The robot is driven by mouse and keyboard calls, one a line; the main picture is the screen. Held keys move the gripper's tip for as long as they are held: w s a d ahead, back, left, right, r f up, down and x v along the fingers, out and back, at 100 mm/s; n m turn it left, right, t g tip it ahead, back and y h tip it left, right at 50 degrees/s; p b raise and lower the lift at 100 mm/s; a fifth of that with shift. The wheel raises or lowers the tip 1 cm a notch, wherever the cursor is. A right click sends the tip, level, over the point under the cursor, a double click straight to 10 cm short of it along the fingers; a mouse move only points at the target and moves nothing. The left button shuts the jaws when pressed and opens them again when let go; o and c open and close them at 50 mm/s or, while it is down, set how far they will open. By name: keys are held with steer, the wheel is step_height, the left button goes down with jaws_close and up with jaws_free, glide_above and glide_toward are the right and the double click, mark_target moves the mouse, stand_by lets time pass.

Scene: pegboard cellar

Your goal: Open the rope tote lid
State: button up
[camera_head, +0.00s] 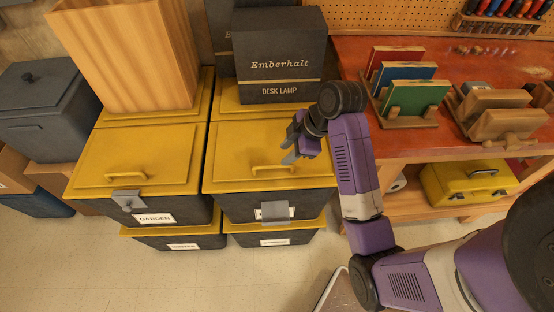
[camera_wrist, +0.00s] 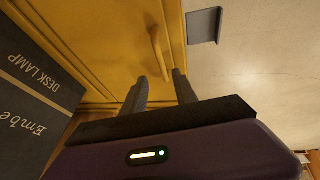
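The upper right tote (camera_head: 270,203) is dark with a yellow lid (camera_head: 234,150), which is closed. A yellow bar handle (camera_head: 272,170) lies near the lid's front edge. A grey latch (camera_head: 277,211) on the front covers most of its label, so I cannot read whether it says rope. My gripper (camera_head: 287,148) is above this lid, just behind the handle. The handle (camera_wrist: 158,52) is just ahead of the fingertips, and the latch (camera_wrist: 204,25) is beyond the lid edge.
The GARDEN tote (camera_head: 140,207) stands left, with a wooden box (camera_head: 128,55) behind. The Emberhalt desk lamp box (camera_head: 281,56) stands behind my gripper. More totes are stacked underneath. A red workbench (camera_head: 352,60) with book-like panels is to the right. Open floor lies in front.

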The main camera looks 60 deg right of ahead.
mark_target(274, 166)
steer(key=shift+x, duration=3.9)
steer(key=shift+s+a, duration=0.1)
jaws_close()
